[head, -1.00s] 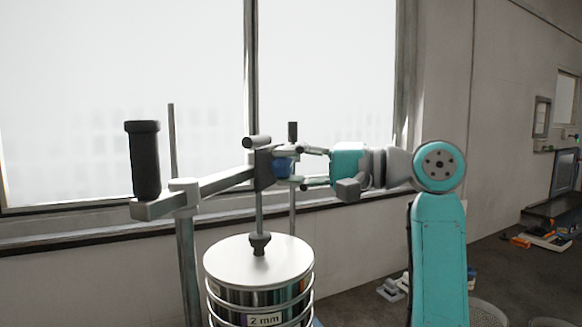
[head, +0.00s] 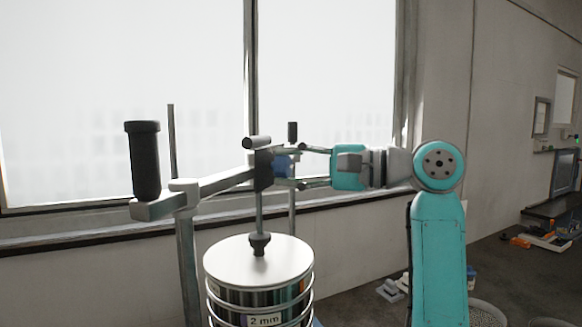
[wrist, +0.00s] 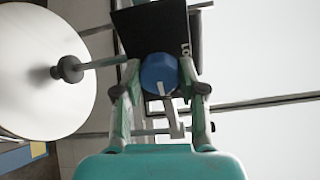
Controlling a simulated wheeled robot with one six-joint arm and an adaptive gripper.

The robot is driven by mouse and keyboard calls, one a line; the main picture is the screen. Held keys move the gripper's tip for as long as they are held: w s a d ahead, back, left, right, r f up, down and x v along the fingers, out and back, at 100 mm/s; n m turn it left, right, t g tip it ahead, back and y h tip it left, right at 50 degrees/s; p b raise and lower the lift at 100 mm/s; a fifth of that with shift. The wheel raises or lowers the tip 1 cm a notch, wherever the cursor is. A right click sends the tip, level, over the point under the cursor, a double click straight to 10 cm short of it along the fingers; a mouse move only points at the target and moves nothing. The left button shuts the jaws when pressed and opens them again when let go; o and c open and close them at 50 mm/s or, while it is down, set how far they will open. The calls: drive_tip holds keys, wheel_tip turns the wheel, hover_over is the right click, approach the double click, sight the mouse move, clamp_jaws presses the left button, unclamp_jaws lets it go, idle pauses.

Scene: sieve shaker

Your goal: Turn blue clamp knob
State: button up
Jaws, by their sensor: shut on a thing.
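The blue clamp knob (head: 282,166) sits on the dark clamp block (head: 264,170) above the sieve stack. In the wrist view, the blue knob (wrist: 160,73) lies between my two fingers, in front of the dark block (wrist: 155,30) with partly cut-off white lettering. My gripper (wrist: 159,72) is shut on the knob, one finger on each side. In the head view, my gripper (head: 303,167) reaches in level from the right, with one finger above the other. The inner faces of the fingertips against the knob are partly hidden.
A silver sieve stack (head: 258,262) labelled 2 mm stands below the clamp, with a vertical rod rising from its lid. Upright posts stand near the block. A window fills the background.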

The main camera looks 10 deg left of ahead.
drive_tip(key=o, duration=1.1)
drive_tip(key=shift+o, duration=0.2)
drive_tip(key=s+d, duration=0.2)
drive_tip(key=d, duration=1)
drive_tip(key=shift+r, duration=0.2)
drive_tip(key=shift+s, duration=0.2)
